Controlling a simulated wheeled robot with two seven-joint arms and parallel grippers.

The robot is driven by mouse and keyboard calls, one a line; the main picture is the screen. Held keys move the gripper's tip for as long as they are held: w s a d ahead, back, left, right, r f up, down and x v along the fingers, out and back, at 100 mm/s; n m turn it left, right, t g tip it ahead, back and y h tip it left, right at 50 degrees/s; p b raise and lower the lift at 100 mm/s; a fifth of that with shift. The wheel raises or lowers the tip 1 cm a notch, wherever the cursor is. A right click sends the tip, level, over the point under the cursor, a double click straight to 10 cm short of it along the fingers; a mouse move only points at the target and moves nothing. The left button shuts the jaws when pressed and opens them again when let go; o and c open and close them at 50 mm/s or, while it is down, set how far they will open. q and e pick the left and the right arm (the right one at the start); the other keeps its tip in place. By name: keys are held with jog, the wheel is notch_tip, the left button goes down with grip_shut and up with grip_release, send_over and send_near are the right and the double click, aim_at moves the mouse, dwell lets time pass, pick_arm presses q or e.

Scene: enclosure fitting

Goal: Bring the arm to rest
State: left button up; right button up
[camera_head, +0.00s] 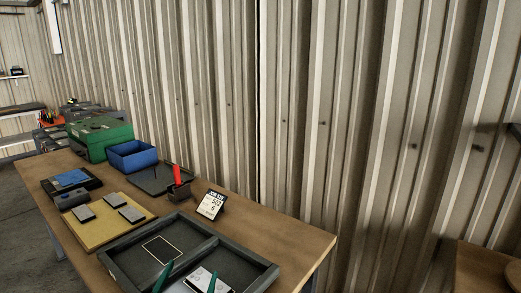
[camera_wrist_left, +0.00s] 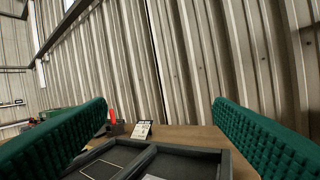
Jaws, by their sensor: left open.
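My left gripper (camera_head: 187,279) shows at the bottom edge of the head view as two green fingertips, spread apart, over the front of the dark tray. In the left wrist view the green fingers (camera_wrist_left: 160,135) stand wide apart with nothing between them. The dark two-compartment tray (camera_head: 228,254) lies on the wooden table (camera_head: 300,236). A white outlined rectangle marks its left compartment. A light card or plate (camera_head: 203,280) lies in its right compartment, partly behind a fingertip. My right gripper is not in view.
A sign card (camera_head: 211,205) and a dark holder with a red item (camera_head: 177,180) stand behind the tray. A blue bin (camera_head: 132,156), a green box (camera_head: 100,138) and a yellow board (camera_head: 108,222) with grey blocks are farther left. A corrugated wall (camera_head: 300,110) closes the back.

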pick_arm(q)
jog(key=s+a+f+n+g+y, duration=0.2)
jog(key=s+a+f+g, duration=0.15)
jog(key=f, duration=0.45)
jog(key=s+a+f+n+g+y, duration=0.1)
jog(key=s+a+f+g+y, duration=0.15)
jog(key=s+f+g, duration=0.35)
jog(key=s+f+m+g+h, duration=0.1)
jog(key=s+f+g+h, duration=0.1)
jog(key=s+f+g, duration=0.8)
jog(key=s+f+t, duration=0.1)
jog(key=s+f, duration=0.2)
jog(key=f, duration=1)
jog(key=s+f+t, duration=0.1)
jog(key=s+f, duration=0.2)
jog(key=f, duration=1)
jog(key=s+a+f+g, duration=0.1)
jog(key=s+f, duration=0.6)
jog(key=s, duration=0.1)
jog(key=s+a+f, duration=0.2)
jog(key=s+f, duration=0.6)
jog(key=shift+s+a+f+m+g+y, duration=0.15)
jog(key=shift+a+f+m+g+y, duration=0.15)
jog(key=shift+g+y, duration=0.05)
